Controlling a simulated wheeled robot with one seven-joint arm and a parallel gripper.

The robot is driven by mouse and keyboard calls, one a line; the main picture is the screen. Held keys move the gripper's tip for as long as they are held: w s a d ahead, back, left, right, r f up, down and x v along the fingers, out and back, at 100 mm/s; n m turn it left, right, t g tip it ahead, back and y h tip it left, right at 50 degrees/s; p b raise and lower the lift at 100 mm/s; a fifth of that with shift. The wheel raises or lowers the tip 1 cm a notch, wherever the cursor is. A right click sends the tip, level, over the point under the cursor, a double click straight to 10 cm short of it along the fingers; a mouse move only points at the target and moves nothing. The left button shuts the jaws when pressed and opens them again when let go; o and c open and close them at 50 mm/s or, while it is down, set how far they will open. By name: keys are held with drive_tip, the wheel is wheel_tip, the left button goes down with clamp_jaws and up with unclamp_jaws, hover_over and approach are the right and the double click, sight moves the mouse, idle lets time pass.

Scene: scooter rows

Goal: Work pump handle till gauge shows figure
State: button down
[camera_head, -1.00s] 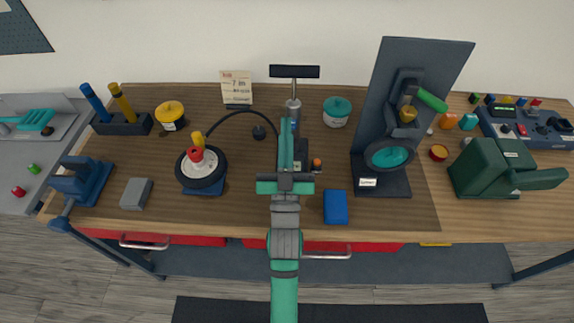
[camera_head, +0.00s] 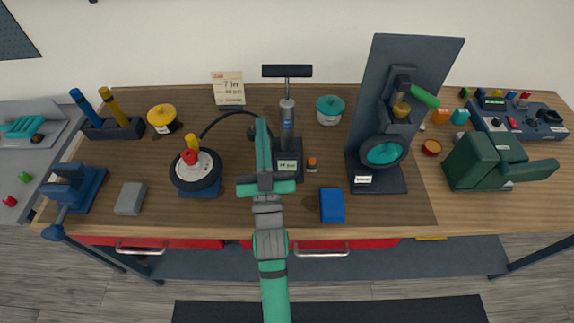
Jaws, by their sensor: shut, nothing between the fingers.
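The pump (camera_head: 287,118) stands upright on the bench, its black T-shaped handle (camera_head: 287,71) raised high on a thin rod. A small pale gauge display (camera_head: 287,165) sits on the pump's dark base; its figure is too small to read. A black hose (camera_head: 222,116) runs left towards the small wheel (camera_head: 195,171). A paper card (camera_head: 228,88) behind bears a large figure that looks like 7, with blurred smaller text. My green gripper (camera_head: 262,122) is shut and empty, just left of the pump body and below the handle, apart from the handle.
A tall dark panel stand (camera_head: 413,75) with a green lever rises right of the pump. A teal-lidded pot (camera_head: 329,110), an orange-capped bottle (camera_head: 311,164) and a blue block (camera_head: 332,205) stand near the pump. A yellow-lidded pot (camera_head: 162,118) stands at the left.

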sight(287, 73)
drive_tip(key=shift+d, duration=0.1)
drive_tip(key=d+r+m+h, duration=0.1)
drive_tip(key=d+r+h, duration=0.1)
drive_tip(key=d+r, duration=0.3)
wheel_tip(287, 73, up, 3)
drive_tip(key=shift+w+d+f+h, duration=0.1)
drive_tip(key=shift+w+d+h, duration=0.1)
drive_tip(key=shift+d+h, duration=0.15)
drive_tip(key=shift+w, duration=0.1)
drive_tip(key=x, duration=0.3)
drive_tip(key=f+x, duration=0.1)
drive_tip(key=x, duration=0.2)
drive_tip(key=w+f+x, duration=0.1)
drive_tip(key=x, duration=0.2)
drive_tip(key=shift+w+f, duration=0.2)
drive_tip(key=shift+f, duration=0.5)
